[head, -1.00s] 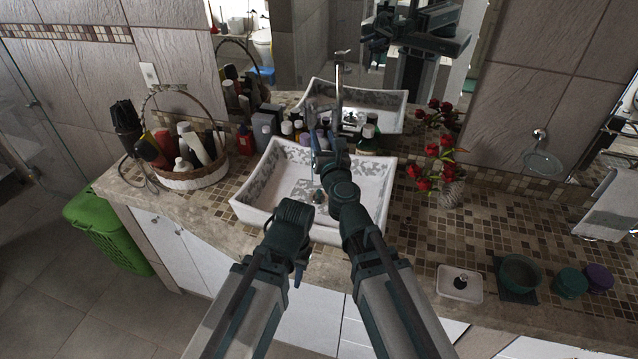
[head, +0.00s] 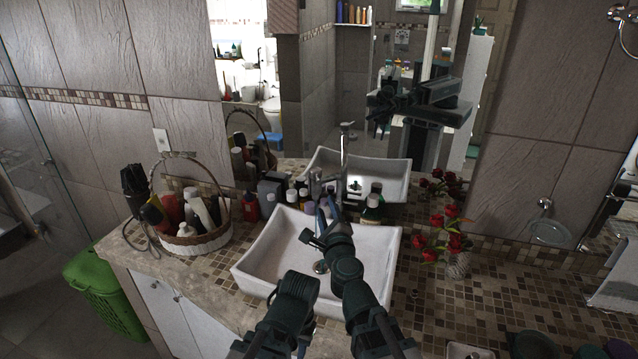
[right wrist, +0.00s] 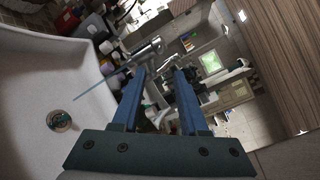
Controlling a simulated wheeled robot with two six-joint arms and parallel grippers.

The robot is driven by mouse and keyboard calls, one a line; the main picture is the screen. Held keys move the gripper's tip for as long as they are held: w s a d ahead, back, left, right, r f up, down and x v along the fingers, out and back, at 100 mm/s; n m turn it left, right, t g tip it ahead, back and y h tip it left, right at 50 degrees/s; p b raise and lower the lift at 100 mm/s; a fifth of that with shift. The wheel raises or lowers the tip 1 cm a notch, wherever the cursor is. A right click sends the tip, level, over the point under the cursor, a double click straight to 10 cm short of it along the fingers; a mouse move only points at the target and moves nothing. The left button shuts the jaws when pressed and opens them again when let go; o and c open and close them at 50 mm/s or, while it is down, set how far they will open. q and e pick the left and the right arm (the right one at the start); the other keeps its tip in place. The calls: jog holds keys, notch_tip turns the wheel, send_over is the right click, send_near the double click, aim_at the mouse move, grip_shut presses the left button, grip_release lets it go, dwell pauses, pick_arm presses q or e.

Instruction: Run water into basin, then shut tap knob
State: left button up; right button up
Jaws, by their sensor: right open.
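The white basin (head: 275,262) sits on the counter, its drain (right wrist: 58,120) showing in the right wrist view. The chrome tap (head: 344,150) stands behind it and shows close up in the right wrist view (right wrist: 146,48). A thin bluish line like a water stream (right wrist: 100,85) runs from the tap toward the basin. My right gripper (head: 327,203) is over the basin's back. Its blue fingers (right wrist: 161,72) are open and empty, tips close to the tap. I cannot tell whether they touch it. The end of my left arm (head: 290,300) is before the basin; its fingers are not clear.
A wicker basket (head: 196,243) of bottles stands left of the basin. Several small bottles (head: 292,193) stand behind it near the tap. Red flowers (head: 450,240) stand at the right. A mirror is behind the tap. Tiled counter (head: 500,290) at right is partly free.

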aim_at(319, 183)
jog(key=shift+n, duration=0.4)
jog(key=w, duration=0.4)
jog(key=w+a, duration=0.1)
jog(key=w, duration=0.4)
jog(key=w+a, duration=0.1)
jog(key=w, duration=0.3)
jog(key=shift+w+a, duration=0.1)
jog(key=shift+w, duration=0.3)
jog(key=shift+s, duration=0.1)
grip_shut()
